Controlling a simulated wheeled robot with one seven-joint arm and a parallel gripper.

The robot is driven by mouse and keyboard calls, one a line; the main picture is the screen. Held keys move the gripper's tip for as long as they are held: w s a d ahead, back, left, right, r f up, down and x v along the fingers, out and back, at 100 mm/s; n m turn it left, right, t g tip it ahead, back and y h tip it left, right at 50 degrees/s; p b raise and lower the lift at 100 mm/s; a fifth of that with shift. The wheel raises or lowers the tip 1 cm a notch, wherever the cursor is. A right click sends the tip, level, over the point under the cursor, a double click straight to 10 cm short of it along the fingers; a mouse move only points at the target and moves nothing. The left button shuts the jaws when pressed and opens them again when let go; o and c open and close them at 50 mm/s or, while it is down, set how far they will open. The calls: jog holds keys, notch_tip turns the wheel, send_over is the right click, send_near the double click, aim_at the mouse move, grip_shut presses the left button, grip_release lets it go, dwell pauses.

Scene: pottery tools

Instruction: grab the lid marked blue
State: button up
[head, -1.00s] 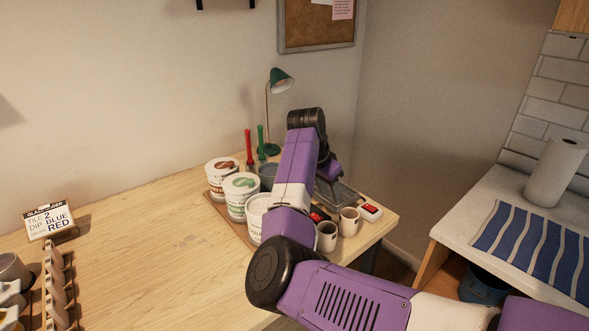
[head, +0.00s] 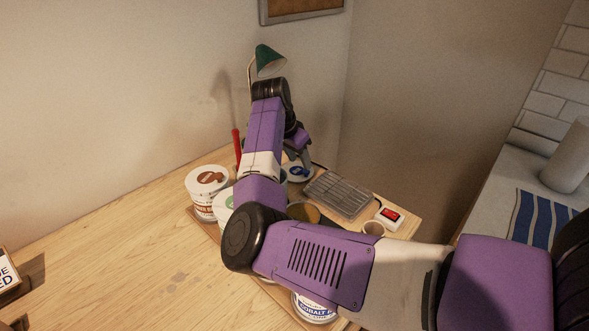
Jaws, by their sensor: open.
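A white lid with a blue mark (head: 296,174) shows near the back of the table, partly hidden by my arm. My gripper (head: 305,164) points down right at this lid, with its jaws open. Whether the fingers touch the lid cannot be told. A white tub with a blue "COBALT" label (head: 315,309) stands at the front, its upper part hidden behind my arm.
A brown-marked tub (head: 207,180) and a green-marked tub (head: 224,204) stand left of my arm. A grey ribbed tray (head: 342,193), a red-and-white device (head: 388,217) and a mug (head: 374,229) lie to the right. A green lamp (head: 269,58) stands behind.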

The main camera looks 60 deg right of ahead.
aim_at(296, 172)
jog(key=shift+d+p+x, duration=0.2)
jog(key=shift+p+x, duration=0.2)
jog(key=shift+x, duration=1.1)
jog(key=shift+d+p+x, duration=0.15)
jog(key=shift+p+x, duration=0.2)
jog(key=shift+x, duration=1.15)
jog(key=shift+s+r, duration=0.1)
jog(key=shift+r, duration=0.05)
grip_shut()
